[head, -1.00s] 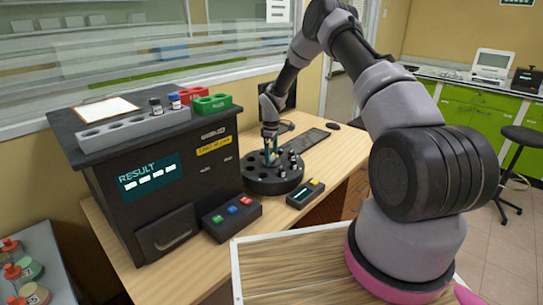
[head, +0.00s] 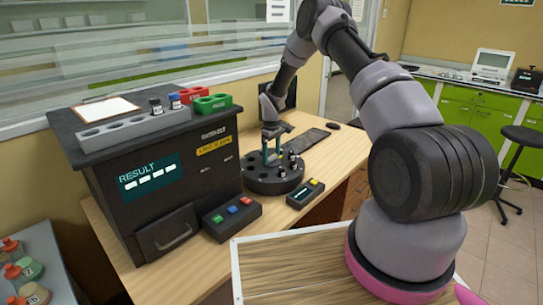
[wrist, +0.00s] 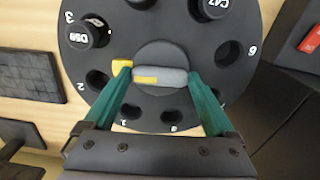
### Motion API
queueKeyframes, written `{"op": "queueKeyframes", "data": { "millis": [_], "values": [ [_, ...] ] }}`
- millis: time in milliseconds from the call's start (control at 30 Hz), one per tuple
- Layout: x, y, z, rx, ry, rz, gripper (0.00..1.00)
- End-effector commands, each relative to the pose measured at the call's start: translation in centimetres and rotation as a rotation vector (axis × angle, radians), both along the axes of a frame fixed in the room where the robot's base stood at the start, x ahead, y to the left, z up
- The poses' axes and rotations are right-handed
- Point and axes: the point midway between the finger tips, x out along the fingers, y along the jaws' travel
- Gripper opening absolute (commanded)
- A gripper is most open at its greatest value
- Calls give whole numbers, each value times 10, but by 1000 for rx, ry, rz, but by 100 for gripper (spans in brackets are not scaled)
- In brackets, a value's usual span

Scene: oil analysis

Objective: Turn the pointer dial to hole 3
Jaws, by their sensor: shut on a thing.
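The pointer dial (wrist: 160,77) is a grey bar with a yellow tip at the middle of a black round carousel (wrist: 160,24). In the wrist view its yellow tip points left, roughly between hole 2 (wrist: 96,80) and hole 3. Hole 3 holds a black-capped vial marked DS9 (wrist: 88,32). My gripper (wrist: 160,76) has its green fingers at the two ends of the bar and is shut on it. In the head view my gripper (head: 272,160) reaches down onto the carousel (head: 268,186); the pointer is too small to make out there.
A second vial (wrist: 212,8) stands in another hole. A black analyser (head: 160,180) stands left of the carousel. A box with coloured buttons (head: 232,218) and a small display box (head: 305,194) lie in front. A keyboard (head: 307,140) lies behind.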

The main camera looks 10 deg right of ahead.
Motion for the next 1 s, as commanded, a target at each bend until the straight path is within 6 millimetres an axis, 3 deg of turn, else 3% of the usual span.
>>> {"op": "queueKeyframes", "data": {
  "millis": [500,1000],
  "values": [
    [0,0,1,0,-1,-374,34],
    [0,0,1,0,-1,-474,34]
  ]
}}
